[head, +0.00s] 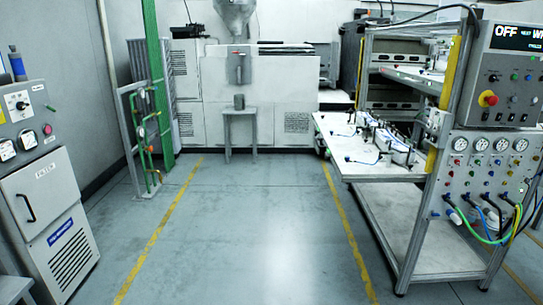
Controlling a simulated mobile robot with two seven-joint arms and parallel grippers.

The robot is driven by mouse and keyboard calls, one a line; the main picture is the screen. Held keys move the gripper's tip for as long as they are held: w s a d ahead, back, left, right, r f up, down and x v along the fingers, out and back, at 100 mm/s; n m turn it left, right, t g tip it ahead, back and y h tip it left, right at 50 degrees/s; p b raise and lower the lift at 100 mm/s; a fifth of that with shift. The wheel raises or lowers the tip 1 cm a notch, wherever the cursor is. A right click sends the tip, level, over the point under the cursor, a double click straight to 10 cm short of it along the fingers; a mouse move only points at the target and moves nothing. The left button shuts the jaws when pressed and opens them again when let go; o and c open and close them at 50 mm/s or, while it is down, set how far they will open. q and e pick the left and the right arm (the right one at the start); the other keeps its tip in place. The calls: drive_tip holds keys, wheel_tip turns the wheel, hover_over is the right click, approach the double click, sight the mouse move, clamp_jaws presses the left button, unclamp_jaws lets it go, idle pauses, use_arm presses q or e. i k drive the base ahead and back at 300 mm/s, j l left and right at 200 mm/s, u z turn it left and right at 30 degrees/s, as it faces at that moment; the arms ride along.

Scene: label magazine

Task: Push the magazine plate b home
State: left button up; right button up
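Neither of my grippers is in the head view. I cannot pick out the magazine plate b. A white work table (350,172) juts out from a metal-framed station on the right. Several small dark and white fixtures (398,150) with thin blue cables stand on it. They are too small at this distance to tell whether one of them is a magazine or its plate. The frame post and the panel at the station's front hide part of what lies behind.
A control box (510,75) reading "OFF" and a gauge panel (490,165) with hoses front the station. A grey cabinet (45,205) stands left; a green pipe stand (145,135), small stool (239,112) and large machine (210,90) are farther back. Floor between the yellow lines is clear.

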sight(364, 168)
drive_tip(key=i+z, duration=0.15)
drive_tip(key=i, duration=0.4)
drive_tip(key=i+j+z, duration=0.15)
drive_tip(key=i, duration=0.4)
drive_tip(key=i+j+z, duration=0.15)
drive_tip(key=i, duration=0.2)
drive_tip(key=i+j+z, duration=0.2)
drive_tip(key=i, duration=0.15)
drive_tip(key=i+l+z, duration=0.1)
drive_tip(key=i, duration=0.55)
drive_tip(key=i+l+z, duration=0.15)
drive_tip(key=i, duration=0.55)
drive_tip(key=i+l+z, duration=0.1)
drive_tip(key=i, duration=0.55)
drive_tip(key=l, duration=0.1)
